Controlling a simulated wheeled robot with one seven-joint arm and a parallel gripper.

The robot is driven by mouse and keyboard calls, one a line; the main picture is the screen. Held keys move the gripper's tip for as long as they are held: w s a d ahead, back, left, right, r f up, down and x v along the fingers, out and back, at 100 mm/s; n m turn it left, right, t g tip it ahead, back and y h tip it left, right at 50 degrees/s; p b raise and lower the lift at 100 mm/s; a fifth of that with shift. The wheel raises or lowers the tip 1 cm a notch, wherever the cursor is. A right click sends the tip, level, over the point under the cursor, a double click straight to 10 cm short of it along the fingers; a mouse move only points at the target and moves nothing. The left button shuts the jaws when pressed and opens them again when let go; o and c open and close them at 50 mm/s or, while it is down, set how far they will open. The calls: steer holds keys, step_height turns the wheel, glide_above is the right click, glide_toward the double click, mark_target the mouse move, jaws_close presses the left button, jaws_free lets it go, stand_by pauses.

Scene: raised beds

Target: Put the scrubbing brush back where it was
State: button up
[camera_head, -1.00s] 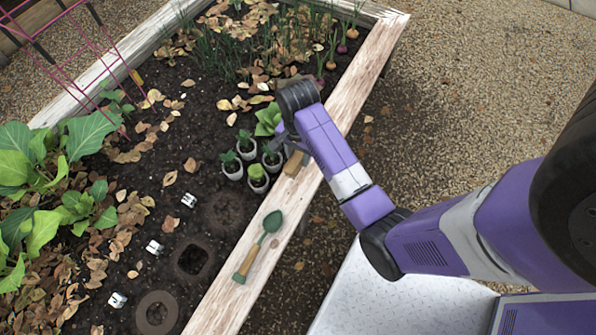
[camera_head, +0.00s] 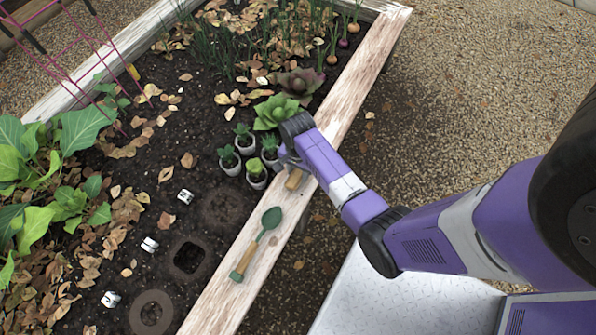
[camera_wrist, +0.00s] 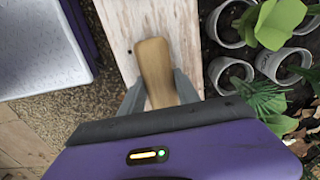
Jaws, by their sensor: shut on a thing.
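The scrubbing brush (camera_head: 294,180) shows as a pale wooden block over the bed's wooden edge board (camera_head: 345,100). In the wrist view its rounded wooden back (camera_wrist: 155,65) lies between the two grey fingers. My gripper (camera_head: 286,163) is shut on the brush, with a finger on each side. The bristles are hidden. I cannot tell whether the brush touches the board. A green-headed trowel with a wooden handle (camera_head: 256,244) lies on the same board, nearer than the brush.
Several potted seedlings (camera_head: 256,173) stand on the soil just left of my gripper, near a leafy green plant (camera_head: 274,110). A square hole (camera_head: 188,257) and a ring (camera_head: 152,312) lie in the soil. The board between brush and trowel is clear.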

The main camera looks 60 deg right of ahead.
steer(key=o, duration=1.2)
steer(key=shift+f, duration=0.1)
step_height(320, 180, up, 12)
steer(key=p, duration=0.3)
steer(key=n+t+h, duration=0.2)
steer(key=n+t, duration=0.1)
steer(key=n, duration=0.1)
glide_toward(298, 172)
steer(key=s+a+f, duration=0.1)
steer(key=s+a, duration=0.1)
steer(key=s+a+r+n+t, duration=0.4)
steer(key=s+a+n, duration=0.1)
steer(key=a, duration=0.1)
steer(key=s+a+r+n+t, duration=0.2)
steer(key=s+a+r+n, duration=0.1)
steer(key=r, duration=0.5)
steer(key=s+a+r+n+t+y, duration=0.1)
steer(key=s+a+r+n+t, duration=0.1)
steer(key=r, duration=0.7)
steer(key=s+a+r+n+t+y, duration=0.1)
steer(key=s+a+r+n+t, duration=0.2)
steer(key=r, duration=0.5)
steer(key=shift+s+a+r+n+t, duration=0.3)
steer(key=shift+s+a+t, duration=0.15)
steer(key=shift+a+t, duration=0.1)
